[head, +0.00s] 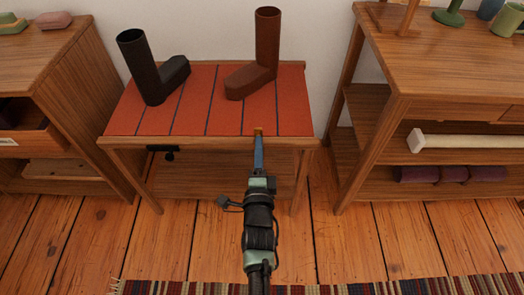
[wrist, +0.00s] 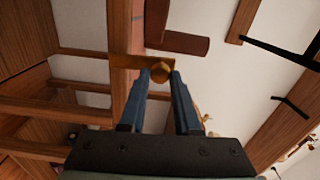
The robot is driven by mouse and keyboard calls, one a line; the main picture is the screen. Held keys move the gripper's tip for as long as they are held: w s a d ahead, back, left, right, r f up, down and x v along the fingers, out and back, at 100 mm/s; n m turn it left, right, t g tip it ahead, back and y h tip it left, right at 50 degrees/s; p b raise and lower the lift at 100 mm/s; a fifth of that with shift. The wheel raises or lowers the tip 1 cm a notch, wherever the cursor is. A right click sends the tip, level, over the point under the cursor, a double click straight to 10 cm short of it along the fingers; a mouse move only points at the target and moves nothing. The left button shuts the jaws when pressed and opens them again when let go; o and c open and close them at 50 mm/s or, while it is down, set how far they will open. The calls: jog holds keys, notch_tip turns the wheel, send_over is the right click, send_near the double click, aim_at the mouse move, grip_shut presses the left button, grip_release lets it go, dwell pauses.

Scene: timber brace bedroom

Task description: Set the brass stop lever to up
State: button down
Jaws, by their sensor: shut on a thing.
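The brass stop lever (wrist: 128,61) shows in the wrist view as a short brass bar with a rounded knob at its end. My gripper (wrist: 160,74) is shut on it, with one blue finger on each side of the knob. In the head view only a small brass bit of the lever (head: 258,130) shows at the front edge of the red-topped table, right of its middle. My gripper (head: 258,138) reaches it from the front. Most of the lever is hidden there, and I cannot tell which way it is set.
The table (head: 225,143) bears a black boot-shaped piece (head: 150,75) and a brown one (head: 258,75). A black fitting with a knob (head: 168,153) hangs under its front edge, at left. Wooden shelving (head: 440,75) stands right, a cabinet (head: 45,60) left. A striped rug (head: 340,288) lies in front.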

jog(key=shift+d+m, duration=0.25)
jog(key=shift+m, duration=0.05)
dwell(0.4)
jog(key=c, duration=0.6)
grip_release()
jog(key=s+p, duration=0.2)
jog(key=s, duration=1.1)
jog(key=shift+p, duration=0.4)
